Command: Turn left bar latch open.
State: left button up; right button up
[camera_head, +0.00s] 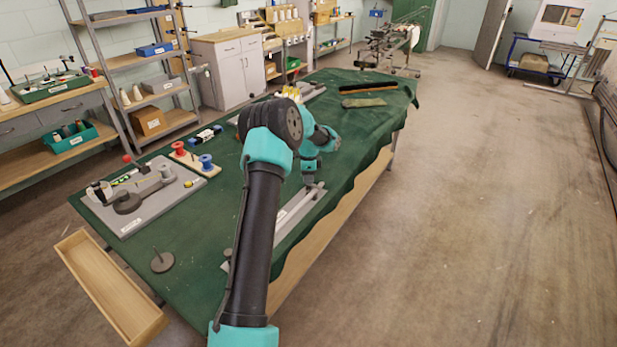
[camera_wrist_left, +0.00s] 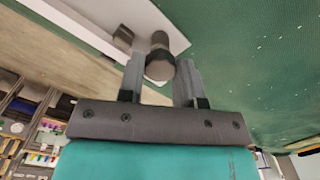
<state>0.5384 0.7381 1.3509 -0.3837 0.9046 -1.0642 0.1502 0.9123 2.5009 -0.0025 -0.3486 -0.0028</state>
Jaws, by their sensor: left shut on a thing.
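A long light-grey bar (camera_head: 298,210) lies along the right side of the green-covered table in the head view. Its pale surface also shows in the left wrist view (camera_wrist_left: 95,14). My left gripper (camera_head: 311,182) reaches down over the bar. In the left wrist view, the gripper (camera_wrist_left: 160,72) has its two grey fingers on either side of a dark round latch knob (camera_wrist_left: 160,50) and is shut on it. In the head view the knob is hidden by my gripper. My right gripper is not in view.
The green cloth (camera_head: 205,245) covers the table. A grey board with a dark round device (camera_head: 128,222) lies at left, near red and blue spools (camera_head: 207,163). A wooden tray (camera_head: 105,290) sits at the near left corner. A brush (camera_head: 368,88) lies at the far end.

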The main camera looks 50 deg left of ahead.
pick_arm(q)
jog(key=shift+n, duration=0.4)
jog(key=n, duration=0.8)
jog(key=shift+n, duration=0.4)
jog(key=n, duration=0.4)
jog(key=shift+n, duration=2.2)
jog(key=o, duration=0.9)
jog(key=shift+o, duration=0.2)
